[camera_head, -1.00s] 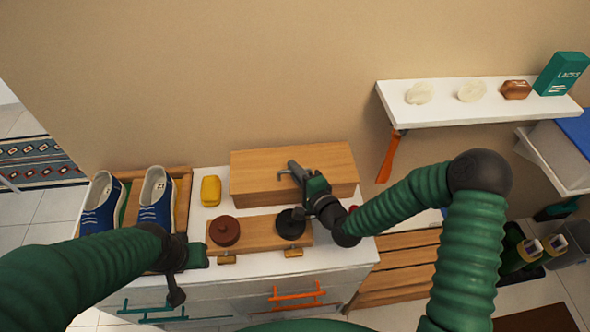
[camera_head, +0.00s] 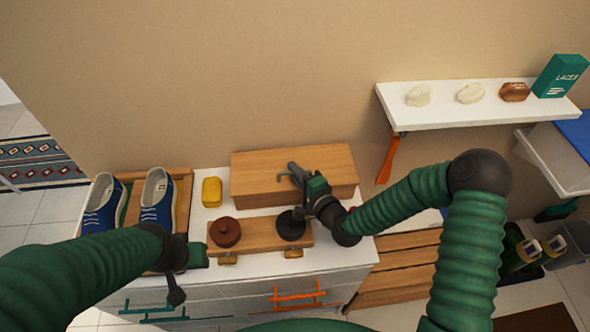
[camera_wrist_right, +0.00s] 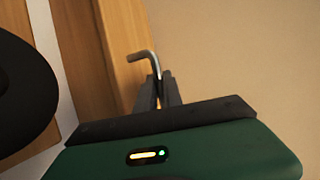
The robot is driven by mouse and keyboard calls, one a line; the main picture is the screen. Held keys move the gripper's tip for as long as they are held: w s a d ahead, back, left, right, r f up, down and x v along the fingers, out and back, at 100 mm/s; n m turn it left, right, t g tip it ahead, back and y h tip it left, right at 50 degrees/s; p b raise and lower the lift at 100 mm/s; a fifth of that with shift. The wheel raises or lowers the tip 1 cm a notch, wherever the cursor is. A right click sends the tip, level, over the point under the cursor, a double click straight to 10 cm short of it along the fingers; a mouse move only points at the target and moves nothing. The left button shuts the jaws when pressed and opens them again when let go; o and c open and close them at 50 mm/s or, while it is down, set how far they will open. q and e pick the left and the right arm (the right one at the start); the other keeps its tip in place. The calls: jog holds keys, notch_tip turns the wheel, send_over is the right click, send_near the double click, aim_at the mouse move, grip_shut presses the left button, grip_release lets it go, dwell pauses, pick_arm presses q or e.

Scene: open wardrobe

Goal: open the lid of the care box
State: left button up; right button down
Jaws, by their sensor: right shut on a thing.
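The care box appears to be the long wooden box (camera_head: 260,170) at the back of the white cabinet top, with its lid down. My right gripper (camera_head: 290,171) reaches over its front top edge. In the right wrist view the two grey fingers (camera_wrist_right: 160,92) are close together on a thin bent metal handle (camera_wrist_right: 143,55) against the wood. The handle's lower part is hidden between the fingers. My left gripper (camera_head: 197,255) hangs before the shoe tray, away from the box; its fingers cannot be made out.
A wooden board (camera_head: 260,233) with a brown round tin (camera_head: 225,232) and a black one (camera_head: 291,225) lies before the box. A yellow block (camera_head: 211,191) stands left of it, beside blue shoes (camera_head: 158,200). A white shelf (camera_head: 450,119) hangs at the right.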

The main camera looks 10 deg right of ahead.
jog(key=shift+w+r+p, duration=0.15)
jog(key=shift+r+p, duration=0.45)
jog(key=shift+p, duration=0.15)
jog(key=w+r+g+p, duration=0.1)
jog(key=p, duration=0.2)
jog(key=w+r+m+g+p, duration=0.1)
jog(key=r+p, duration=0.1)
jog(key=p, duration=0.1)
jog(key=w+r+g+p, duration=0.1)
jog(key=g+p, duration=0.1)
jog(key=p, duration=0.1)
jog(key=shift+r+h, duration=0.3)
jog(key=shift+h, duration=0.1)
jog(key=shift+w+r+m+g+p, duration=0.1)
jog(key=shift+w+m+g+p, duration=0.2)
jog(key=shift+w+g+p, duration=0.15)
jog(key=shift+w+d+r, duration=0.1)
jog(key=shift+w+r, duration=0.2)
jog(key=shift+w, duration=0.15)
jog(key=c, duration=1.8)
grip_release()
jog(key=shift+o, duration=0.2)
jog(key=shift+w, duration=0.1)
